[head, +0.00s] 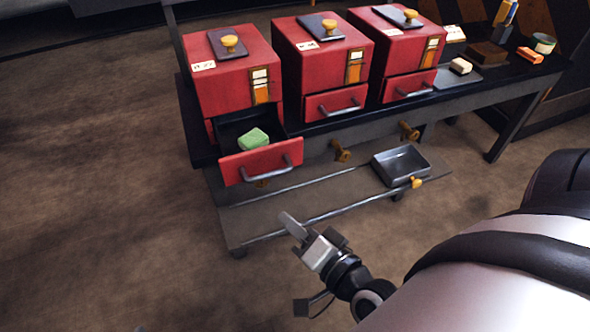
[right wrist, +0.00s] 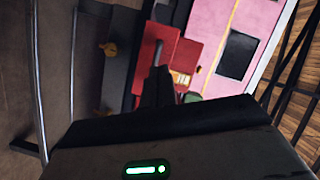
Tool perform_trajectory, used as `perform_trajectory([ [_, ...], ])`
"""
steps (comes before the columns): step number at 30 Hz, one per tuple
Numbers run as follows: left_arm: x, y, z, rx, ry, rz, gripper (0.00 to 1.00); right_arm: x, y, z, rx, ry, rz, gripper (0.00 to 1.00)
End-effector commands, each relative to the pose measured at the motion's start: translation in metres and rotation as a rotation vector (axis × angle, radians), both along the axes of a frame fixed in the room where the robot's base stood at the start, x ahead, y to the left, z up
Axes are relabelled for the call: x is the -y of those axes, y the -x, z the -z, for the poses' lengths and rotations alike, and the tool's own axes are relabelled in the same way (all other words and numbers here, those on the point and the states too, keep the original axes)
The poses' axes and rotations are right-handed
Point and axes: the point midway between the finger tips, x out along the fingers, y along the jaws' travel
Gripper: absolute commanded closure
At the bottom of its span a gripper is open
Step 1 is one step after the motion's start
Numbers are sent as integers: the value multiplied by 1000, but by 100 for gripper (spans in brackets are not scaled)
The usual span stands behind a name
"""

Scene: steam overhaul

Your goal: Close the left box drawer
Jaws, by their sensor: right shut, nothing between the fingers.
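The left box (head: 234,75) is red with a dark lid plate and a yellow knob, at the left end of the dark bench. Its drawer (head: 262,160) is pulled out toward me, with a grey bar handle on the red front. A green block (head: 253,139) lies inside the drawer. My right gripper (head: 292,222) is in front of and below the drawer, apart from it, and is shut and empty. In the right wrist view a red drawer front (right wrist: 155,57) with a handle shows beyond the dark fingers (right wrist: 158,85). My left gripper is not in view.
Two more red boxes, the middle one (head: 318,62) and the right one (head: 405,48), stand alongside with drawers shut. A grey metal tray (head: 402,165) sits on the low shelf (head: 245,226). Brass knobs (head: 342,151) stick out from the bench front. The floor at left is clear.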

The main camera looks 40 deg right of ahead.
Motion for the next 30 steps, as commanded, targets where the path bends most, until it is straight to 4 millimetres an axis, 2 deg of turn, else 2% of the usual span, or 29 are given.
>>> perform_trajectory([
  [1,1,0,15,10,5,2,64,20,2,17,31,-130,91,100],
  [4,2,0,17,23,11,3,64,53,7,23,92,-340,245,100],
  [7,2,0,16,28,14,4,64,72,11,25,127,-445,330,100],
  [11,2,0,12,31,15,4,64,79,3,22,140,-474,353,100],
  [14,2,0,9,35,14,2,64,82,-12,21,141,-473,352,100],
  [24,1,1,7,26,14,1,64,98,-82,21,140,-471,349,100],
  [30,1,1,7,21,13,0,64,105,-111,22,138,-468,349,100],
])
